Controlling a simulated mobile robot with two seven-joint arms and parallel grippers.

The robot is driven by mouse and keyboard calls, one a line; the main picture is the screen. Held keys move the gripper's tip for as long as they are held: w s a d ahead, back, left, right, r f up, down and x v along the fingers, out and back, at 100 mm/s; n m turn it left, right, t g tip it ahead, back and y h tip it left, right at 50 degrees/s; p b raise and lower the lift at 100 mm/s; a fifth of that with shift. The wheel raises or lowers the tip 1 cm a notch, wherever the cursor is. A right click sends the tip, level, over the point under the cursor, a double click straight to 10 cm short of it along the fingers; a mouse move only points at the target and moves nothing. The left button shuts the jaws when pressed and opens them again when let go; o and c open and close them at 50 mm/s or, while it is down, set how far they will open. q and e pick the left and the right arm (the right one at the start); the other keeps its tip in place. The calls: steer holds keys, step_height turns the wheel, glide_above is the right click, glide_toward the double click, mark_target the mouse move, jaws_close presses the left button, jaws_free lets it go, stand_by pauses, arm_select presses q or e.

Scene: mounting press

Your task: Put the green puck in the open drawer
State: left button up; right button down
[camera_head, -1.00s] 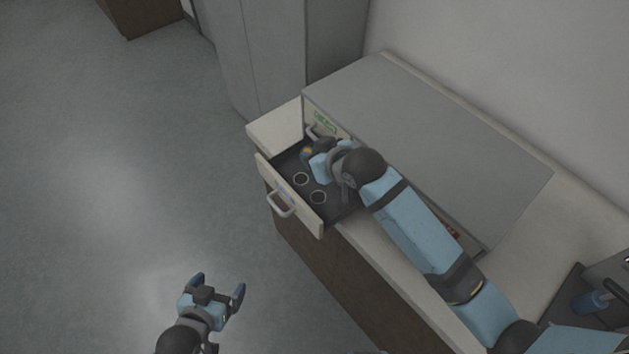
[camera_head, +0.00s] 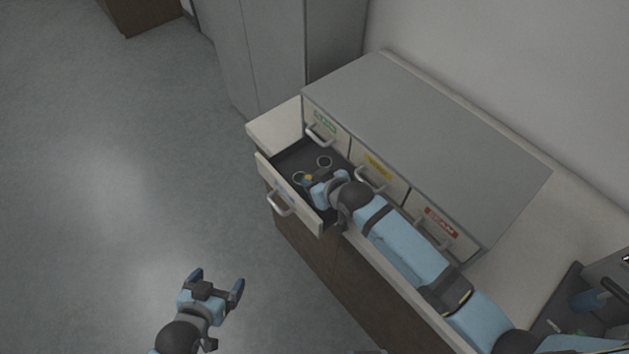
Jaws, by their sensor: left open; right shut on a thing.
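The open drawer (camera_head: 262,165) sticks out at the left end of the grey cabinet. It has a pale front with a handle and a dark floor with ring-shaped marks; the two rings in sight look empty. My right gripper (camera_head: 307,181) is inside the drawer's outline, by its front part, pointing left. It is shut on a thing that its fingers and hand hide. I cannot make out the green puck, nor whether the gripper touches the drawer floor. My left gripper (camera_head: 218,284) is open and empty over the floor, lower left.
Closed drawers with green, yellow (camera_head: 377,166) and red (camera_head: 441,222) labels line the cabinet front, their handles jutting out near my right arm. A dark device with a blue-handled part (camera_head: 588,300) stands at the lower right. The floor at left is clear.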

steer(key=shift+f, duration=0.25)
steer(key=shift+f, duration=0.35)
steer(key=c, duration=0.8)
jaws_free()
steer(key=shift+c, duration=0.2)
steer(key=shift+r, duration=0.1)
steer(key=shift+r, duration=0.4)
steer(key=v, duration=1.2)
steer(key=shift+s+r, duration=0.1)
